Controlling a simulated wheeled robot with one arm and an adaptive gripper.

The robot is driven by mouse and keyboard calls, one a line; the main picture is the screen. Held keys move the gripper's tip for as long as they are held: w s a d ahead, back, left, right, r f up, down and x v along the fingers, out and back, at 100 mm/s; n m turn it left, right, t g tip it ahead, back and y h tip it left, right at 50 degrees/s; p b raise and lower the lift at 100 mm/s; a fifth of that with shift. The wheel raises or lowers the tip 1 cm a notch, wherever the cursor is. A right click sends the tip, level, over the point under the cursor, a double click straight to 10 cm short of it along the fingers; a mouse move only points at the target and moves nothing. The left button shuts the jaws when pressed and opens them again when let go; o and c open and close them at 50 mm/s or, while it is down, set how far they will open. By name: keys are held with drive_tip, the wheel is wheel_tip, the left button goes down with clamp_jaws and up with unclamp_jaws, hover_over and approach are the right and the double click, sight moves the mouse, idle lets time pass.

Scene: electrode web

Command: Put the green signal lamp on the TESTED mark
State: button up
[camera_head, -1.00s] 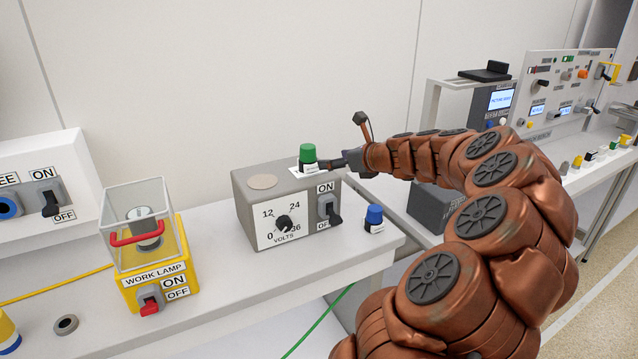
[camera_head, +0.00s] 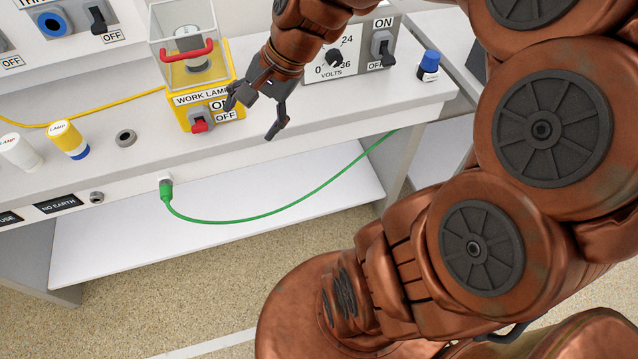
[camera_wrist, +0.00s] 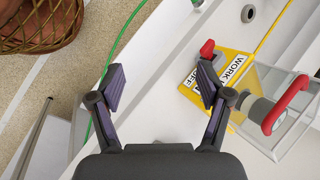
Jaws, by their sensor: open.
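The green signal lamp is not in view now; in the earlier head view it stands on a white label on top of the grey volts box (camera_head: 345,62). The top of that box is now hidden by my arm and the frame edge. I cannot read a TESTED mark in any frame. My gripper (camera_head: 256,116) is open and empty, pointing down in front of the yellow work lamp box (camera_head: 187,98), over the bench's front part. In the wrist view, nothing is between the spread fingers of my gripper (camera_wrist: 160,82), and the work lamp box (camera_wrist: 232,72) is to the right.
A blue-capped lamp (camera_head: 429,66) stands right of the volts box. White (camera_head: 18,152) and yellow (camera_head: 67,139) lamps stand at the left. A green cable (camera_head: 270,217) hangs below the bench edge. A wicker basket (camera_wrist: 42,22) shows in the wrist view.

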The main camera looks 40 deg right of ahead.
drive_tip(key=s+f+n+g+h, duration=0.2)
drive_tip(key=s+n, duration=0.4)
drive_tip(key=s, duration=0.4)
drive_tip(key=s+f+n+g+h, duration=0.3)
drive_tip(key=s+n, duration=0.2)
drive_tip(key=s, duration=0.4)
drive_tip(key=shift+s+a+f+n, duration=0.2)
drive_tip(key=shift+s+f+n, duration=0.05)
drive_tip(key=shift+s+n, duration=0.15)
drive_tip(key=shift+r+p, duration=1.4)
